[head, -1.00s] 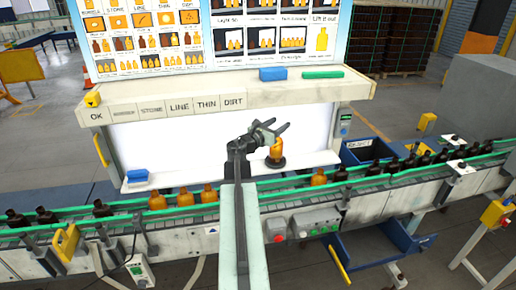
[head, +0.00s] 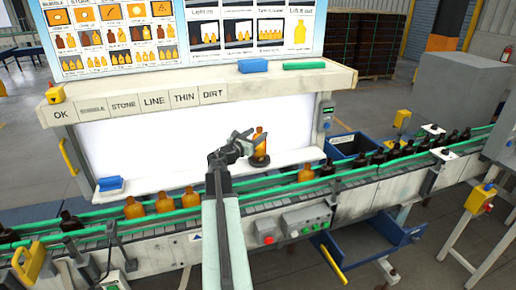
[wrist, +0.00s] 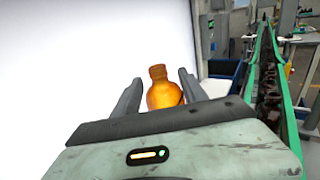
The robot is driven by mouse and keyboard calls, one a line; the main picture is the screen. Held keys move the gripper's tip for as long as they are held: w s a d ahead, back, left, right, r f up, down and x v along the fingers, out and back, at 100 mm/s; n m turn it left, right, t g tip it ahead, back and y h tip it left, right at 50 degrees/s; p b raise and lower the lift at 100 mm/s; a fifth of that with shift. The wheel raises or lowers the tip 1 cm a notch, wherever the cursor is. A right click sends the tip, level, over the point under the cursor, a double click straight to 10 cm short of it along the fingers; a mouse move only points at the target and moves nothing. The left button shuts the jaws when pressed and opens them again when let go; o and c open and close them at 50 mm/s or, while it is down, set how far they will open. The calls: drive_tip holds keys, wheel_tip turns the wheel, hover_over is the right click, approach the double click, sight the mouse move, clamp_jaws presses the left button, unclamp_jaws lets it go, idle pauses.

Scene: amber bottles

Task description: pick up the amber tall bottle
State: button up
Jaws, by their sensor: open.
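The amber tall bottle (head: 260,146) stands upright on a dark round base in front of the white lit panel in the head view. It also shows in the wrist view (wrist: 164,89), between the two fingers and a little beyond the palm. My gripper (head: 246,143) is at the bottle's left side in the head view, fingers spread. In the wrist view my gripper (wrist: 157,90) has one finger on each side of the bottle, with a gap on both sides. The bottle's lower part is hidden by my gripper in the wrist view.
A conveyor with green rails (head: 285,184) runs in front of the panel, carrying several amber and dark bottles. A blue block (head: 110,184) lies on the ledge at left. A shelf with labels (head: 140,103) overhangs the panel. A blue bin (head: 352,144) is at right.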

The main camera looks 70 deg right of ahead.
drive_tip(key=shift+d+r, duration=0.15)
drive_tip(key=shift+d, duration=0.2)
drive_tip(key=x, duration=0.4)
drive_tip(key=shift+s+d+r+p, duration=0.15)
drive_tip(key=shift+d+p, duration=0.2)
drive_tip(key=shift+a, duration=0.1)
clamp_jaws()
idle(0.7)
